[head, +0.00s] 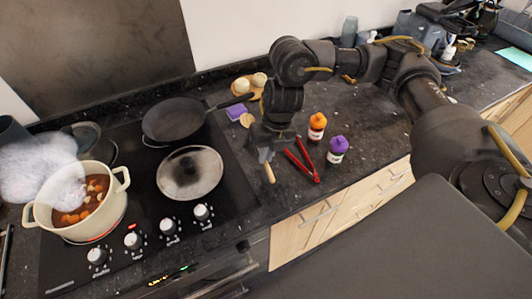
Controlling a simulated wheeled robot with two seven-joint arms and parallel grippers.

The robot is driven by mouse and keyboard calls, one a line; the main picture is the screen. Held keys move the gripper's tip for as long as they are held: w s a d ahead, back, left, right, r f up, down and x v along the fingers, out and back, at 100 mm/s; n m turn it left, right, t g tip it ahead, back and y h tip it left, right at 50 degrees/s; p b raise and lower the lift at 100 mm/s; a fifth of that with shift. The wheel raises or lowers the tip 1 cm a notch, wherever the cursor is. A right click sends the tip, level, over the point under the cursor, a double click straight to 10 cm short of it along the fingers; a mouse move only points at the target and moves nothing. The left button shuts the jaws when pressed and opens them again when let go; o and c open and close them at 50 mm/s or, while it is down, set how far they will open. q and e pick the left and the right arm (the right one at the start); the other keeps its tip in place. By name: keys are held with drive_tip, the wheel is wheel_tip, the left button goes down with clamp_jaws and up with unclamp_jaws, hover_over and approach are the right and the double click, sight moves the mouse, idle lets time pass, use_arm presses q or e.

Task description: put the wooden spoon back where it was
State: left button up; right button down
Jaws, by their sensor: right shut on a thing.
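My right gripper (265,153) points down over the dark granite counter, right of the cooktop, and is shut on the wooden spoon (269,173). The spoon's light handle end shows below the fingers. A round wooden piece, which looks like the spoon's head (247,119), shows to the upper left of the gripper. The middle of the spoon is hidden by the gripper. I cannot tell whether the spoon touches the counter. My left gripper is not in view.
A steaming cream pot (104,216), a dark pan (173,122) and a lid (191,174) are on the cooktop. A board with eggs (243,90) lies behind.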

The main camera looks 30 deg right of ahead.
drive_tip(key=f+b, duration=0.2)
drive_tip(key=f, duration=0.1)
drive_tip(key=shift+s+f, duration=0.1)
drive_tip(key=shift+s, duration=0.2)
drive_tip(key=shift+w+f+b, duration=0.15)
drive_tip(key=shift+f+b, duration=0.5)
drive_tip(key=shift+f, duration=0.4)
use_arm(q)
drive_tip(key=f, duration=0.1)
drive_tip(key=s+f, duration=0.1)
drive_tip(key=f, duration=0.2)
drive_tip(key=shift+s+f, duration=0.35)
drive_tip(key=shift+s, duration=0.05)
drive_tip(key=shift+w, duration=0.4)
use_arm(e)
drive_tip(key=c, duration=1.5)
unclamp_jaws()
drive_tip(key=o, duration=0.8)
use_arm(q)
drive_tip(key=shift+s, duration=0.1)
use_arm(e)
drive_tip(key=shift+o, duration=0.2)
